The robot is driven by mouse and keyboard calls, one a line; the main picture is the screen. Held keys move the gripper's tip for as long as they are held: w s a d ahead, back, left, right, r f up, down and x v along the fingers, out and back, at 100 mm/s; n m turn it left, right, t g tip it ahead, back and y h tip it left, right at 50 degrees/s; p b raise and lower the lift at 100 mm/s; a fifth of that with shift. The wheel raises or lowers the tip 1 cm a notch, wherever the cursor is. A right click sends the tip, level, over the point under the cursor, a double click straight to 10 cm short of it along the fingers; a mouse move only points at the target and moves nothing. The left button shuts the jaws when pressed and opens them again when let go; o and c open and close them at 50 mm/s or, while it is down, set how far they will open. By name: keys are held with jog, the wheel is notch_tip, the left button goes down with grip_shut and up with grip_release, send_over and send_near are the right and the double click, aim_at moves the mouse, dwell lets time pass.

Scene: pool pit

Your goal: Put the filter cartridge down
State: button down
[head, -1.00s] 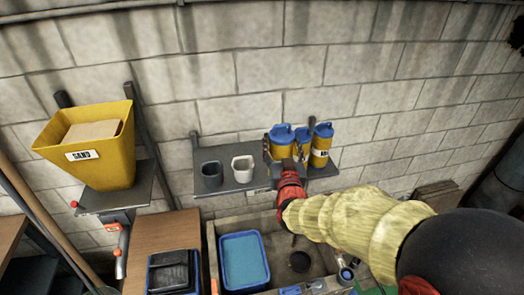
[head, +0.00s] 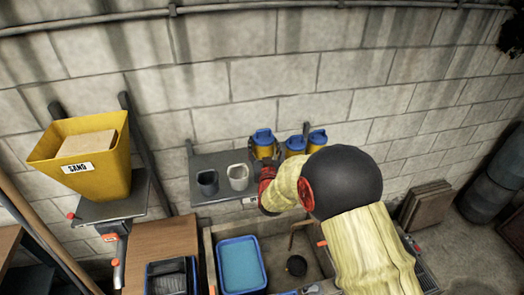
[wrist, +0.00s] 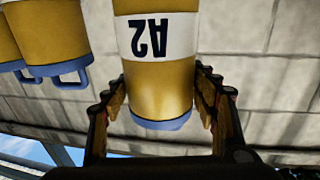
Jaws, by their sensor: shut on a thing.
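The filter cartridge (wrist: 160,100) is a yellow cylinder with a blue end and a white label reading A2, upside down in the wrist view. My gripper (wrist: 157,85) has one finger on each side of it and is shut on it. In the head view the cartridge's blue cap (head: 262,136) shows above my gripper (head: 263,152), toward the right part of the grey wall shelf (head: 212,164). My arm and gripper hide part of the shelf, and I cannot tell whether the cartridge's base touches it.
Two similar cartridges (head: 295,145) (head: 318,138) stand to the right. A dark cup (head: 207,182) and a pale cup (head: 238,177) stand on the shelf to the left. Some bare shelf lies behind the cups. A blue tray (head: 242,265) lies below, and a yellow sand bin (head: 85,160) is far left.

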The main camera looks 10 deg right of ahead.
jog(key=f, duration=0.1)
jog(key=w+f+p, duration=0.1)
jog(key=f, duration=0.1)
jog(key=w+f, duration=0.1)
jog(key=f, duration=0.1)
jog(key=shift+a+f+p, duration=0.1)
jog(key=shift+p, duration=0.3)
jog(key=shift+f, duration=0.25)
jog(key=c, duration=0.6)
grip_release()
